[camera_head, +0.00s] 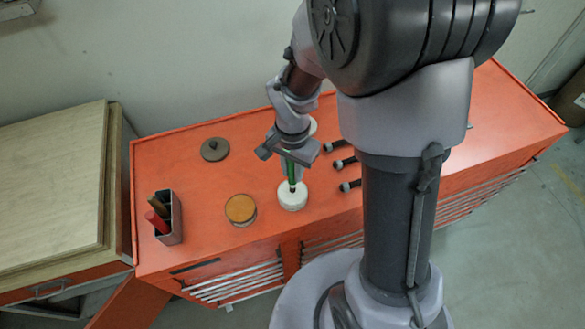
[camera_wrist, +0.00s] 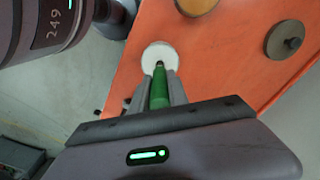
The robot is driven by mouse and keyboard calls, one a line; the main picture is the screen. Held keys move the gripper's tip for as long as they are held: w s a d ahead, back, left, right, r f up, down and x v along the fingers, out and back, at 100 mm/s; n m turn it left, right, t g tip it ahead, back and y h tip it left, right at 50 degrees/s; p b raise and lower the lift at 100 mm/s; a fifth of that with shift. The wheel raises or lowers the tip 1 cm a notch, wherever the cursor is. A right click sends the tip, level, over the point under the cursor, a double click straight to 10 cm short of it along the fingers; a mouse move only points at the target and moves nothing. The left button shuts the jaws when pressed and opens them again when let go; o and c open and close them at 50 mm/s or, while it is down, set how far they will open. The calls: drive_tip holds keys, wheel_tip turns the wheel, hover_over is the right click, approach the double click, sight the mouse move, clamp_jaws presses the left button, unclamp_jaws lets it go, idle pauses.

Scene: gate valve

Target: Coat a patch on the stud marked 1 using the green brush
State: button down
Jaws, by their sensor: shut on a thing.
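My gripper (camera_head: 290,170) is shut on the green brush (camera_wrist: 158,92), which points down between the fingers. The brush's dark tip is over a round white piece (camera_head: 292,196) on the orange cabinet top; I cannot tell whether it touches. The white piece also shows beyond the brush in the wrist view (camera_wrist: 160,54). Dark rods with pale ends, possibly the studs, lie right of my gripper: an upper one (camera_head: 333,147), a middle one (camera_head: 344,162) and a lower one (camera_head: 350,185). No number is readable on them. My arm hides part of that area.
An open dish with amber contents (camera_head: 241,208) stands left of the white piece. A grey-brown disc (camera_head: 214,149) lies behind it. A metal holder (camera_head: 174,232) with a red and a brown handle stands at the left edge. Bare orange top (camera_head: 190,190) lies between them.

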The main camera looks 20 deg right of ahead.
drive_tip(key=shift+s+f+b, duration=0.1)
drive_tip(key=shift+f+b, duration=0.5)
drive_tip(key=shift+b, duration=0.1)
idle(1.6)
drive_tip(key=shift+r, duration=0.15)
wheel_tip(320, 180, up, 7)
drive_tip(key=p, duration=0.5)
idle(0.4)
